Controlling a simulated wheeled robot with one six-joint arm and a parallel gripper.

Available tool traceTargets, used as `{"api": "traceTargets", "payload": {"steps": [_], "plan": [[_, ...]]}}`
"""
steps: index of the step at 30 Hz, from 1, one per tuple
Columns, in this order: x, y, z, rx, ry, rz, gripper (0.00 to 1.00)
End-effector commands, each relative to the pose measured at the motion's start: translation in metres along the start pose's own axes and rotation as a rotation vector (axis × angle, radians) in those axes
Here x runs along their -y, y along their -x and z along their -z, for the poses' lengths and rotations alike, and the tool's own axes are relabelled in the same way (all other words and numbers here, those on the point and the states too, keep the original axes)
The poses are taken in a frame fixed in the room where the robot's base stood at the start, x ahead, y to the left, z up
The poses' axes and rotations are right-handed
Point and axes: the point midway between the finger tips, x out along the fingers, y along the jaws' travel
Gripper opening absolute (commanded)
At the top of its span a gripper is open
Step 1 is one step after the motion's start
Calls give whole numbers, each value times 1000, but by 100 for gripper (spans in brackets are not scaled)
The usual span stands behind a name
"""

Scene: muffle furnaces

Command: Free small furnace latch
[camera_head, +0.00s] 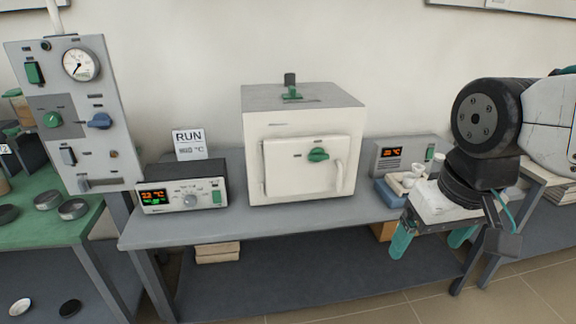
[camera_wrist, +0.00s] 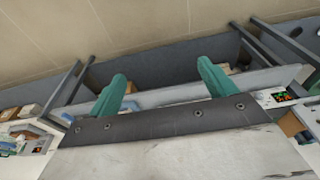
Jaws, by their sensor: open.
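The small furnace (camera_head: 290,140) is a white box with a grey top, standing on the grey bench in the middle of the head view. Its front door (camera_head: 295,170) looks shut. A green latch knob (camera_head: 318,155) sits on the door's upper right, left of a pale curved handle (camera_head: 339,178). My gripper (camera_head: 432,241) is at the right of the head view, with its two green fingers apart and nothing between them. It is to the right of the furnace and touches no part of it. In the wrist view my gripper (camera_wrist: 165,88) shows both fingers spread. The latch is not visible in the wrist view.
A control box (camera_head: 182,187) with a lit display stands left of the furnace, before a RUN sign (camera_head: 189,144). A second display unit (camera_head: 398,153) and a blue tray (camera_head: 388,194) with white crucibles are right. A gauge panel (camera_head: 75,120) stands far left.

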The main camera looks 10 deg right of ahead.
Motion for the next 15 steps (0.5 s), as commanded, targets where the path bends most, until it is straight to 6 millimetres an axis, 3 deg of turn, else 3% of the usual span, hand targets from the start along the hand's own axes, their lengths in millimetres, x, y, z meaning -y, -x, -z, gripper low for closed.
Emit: {"api": "traceTargets", "payload": {"steps": [9,15], "plan": [[11,-71,172,-419,6,21,84],[19,-116,266,-734,3,26,84]]}}
